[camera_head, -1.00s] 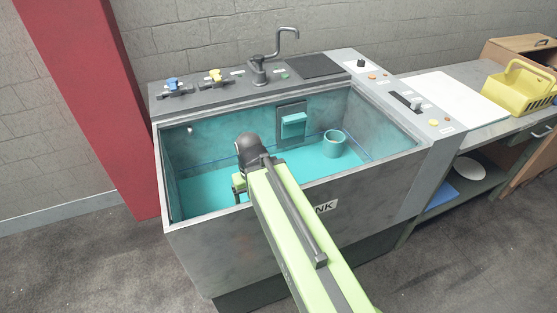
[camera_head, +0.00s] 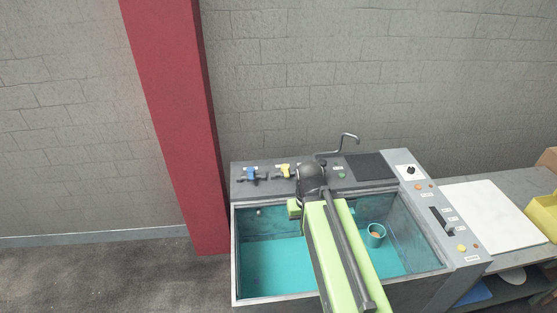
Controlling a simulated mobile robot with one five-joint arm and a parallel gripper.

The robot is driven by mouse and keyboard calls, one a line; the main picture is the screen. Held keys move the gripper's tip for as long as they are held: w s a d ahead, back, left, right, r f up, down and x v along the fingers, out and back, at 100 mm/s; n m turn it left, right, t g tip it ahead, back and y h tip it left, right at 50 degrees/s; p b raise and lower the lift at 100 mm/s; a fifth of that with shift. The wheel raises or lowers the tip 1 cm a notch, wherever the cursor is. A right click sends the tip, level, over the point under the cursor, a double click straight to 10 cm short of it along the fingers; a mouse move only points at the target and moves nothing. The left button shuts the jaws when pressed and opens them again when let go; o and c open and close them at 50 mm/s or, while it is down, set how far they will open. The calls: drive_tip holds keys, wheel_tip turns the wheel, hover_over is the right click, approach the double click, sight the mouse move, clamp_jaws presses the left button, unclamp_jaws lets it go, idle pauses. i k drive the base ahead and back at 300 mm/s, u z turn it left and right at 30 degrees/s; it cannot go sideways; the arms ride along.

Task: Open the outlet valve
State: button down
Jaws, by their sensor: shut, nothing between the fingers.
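A blue-handled valve (camera_head: 250,174) and a yellow-handled valve (camera_head: 284,171) sit on the back ledge of the sink (camera_head: 233,270). Their labels are too small to read, so I cannot tell which is the outlet valve. A grey panel with a teal flap showed on the tank's back wall earlier; my arm now covers most of it. My gripper (camera_head: 295,208) is over the tank, in front of the yellow valve and apart from both valves. Only a green part of it shows beside my dark wrist joint; its fingertips are hidden. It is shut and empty.
A teal cup (camera_head: 376,238) with something orange inside stands in the tank. A bent tap (camera_head: 349,138) rises behind my wrist. A control panel (camera_head: 440,218) with knobs and a slider lies right. A red pillar (camera_head: 180,120) stands left. A white board (camera_head: 492,212) lies on the side table.

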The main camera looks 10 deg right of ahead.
sight(284, 168)
drive_tip(key=u, duration=0.4)
drive_tip(key=k, duration=1.35)
drive_tip(key=u, duration=1.15)
drive_tip(key=i, duration=2)
drive_tip(key=u, duration=0.1)
